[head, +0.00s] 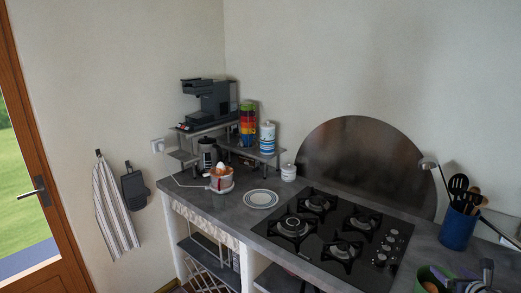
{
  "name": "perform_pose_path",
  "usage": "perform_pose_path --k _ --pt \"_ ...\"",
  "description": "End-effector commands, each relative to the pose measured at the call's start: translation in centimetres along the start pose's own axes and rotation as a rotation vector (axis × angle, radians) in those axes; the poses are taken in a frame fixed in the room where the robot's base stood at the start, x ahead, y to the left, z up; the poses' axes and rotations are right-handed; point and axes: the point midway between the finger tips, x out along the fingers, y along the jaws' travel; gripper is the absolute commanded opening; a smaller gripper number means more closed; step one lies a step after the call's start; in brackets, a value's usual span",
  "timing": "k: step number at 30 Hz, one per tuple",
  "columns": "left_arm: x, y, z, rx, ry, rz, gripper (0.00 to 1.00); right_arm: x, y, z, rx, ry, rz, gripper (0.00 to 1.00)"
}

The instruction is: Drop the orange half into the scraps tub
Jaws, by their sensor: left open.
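A green tub (421,279) stands at the bottom right on the counter, cut off by the lower edge of the picture. Something orange-brown (430,287) shows inside it, too small and cut off to tell whether it is the orange half. My left gripper (481,274) appears as a dark shape at the bottom right corner, just right of the tub. It is open, and I see nothing between its fingers. My right gripper is not in view.
A black gas hob (325,235) lies left of the tub.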

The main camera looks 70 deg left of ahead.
Motion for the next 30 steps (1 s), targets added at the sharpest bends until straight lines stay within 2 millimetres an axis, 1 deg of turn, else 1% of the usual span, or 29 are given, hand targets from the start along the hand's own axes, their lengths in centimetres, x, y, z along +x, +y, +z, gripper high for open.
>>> perform_pose_path --k 1,3,6,9,30 --pt "-1.1 0.1 0.2 0.001 0.0 -0.003 0.98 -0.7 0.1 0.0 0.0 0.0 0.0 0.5" --pt "-2.1 0.1 0.2 0.001 0.0 -0.002 0.98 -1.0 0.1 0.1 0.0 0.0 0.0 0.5" --pt "-3.1 0.0 0.1 0.001 0.0 -0.002 0.98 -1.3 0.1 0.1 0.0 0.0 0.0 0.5" --pt "-3.6 0.0 0.1 0.0 0.001 0.0 0.98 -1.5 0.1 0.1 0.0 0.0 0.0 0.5" --pt "-3.8 0.0 -0.1 -0.003 0.002 0.0 0.98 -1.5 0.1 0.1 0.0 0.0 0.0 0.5"
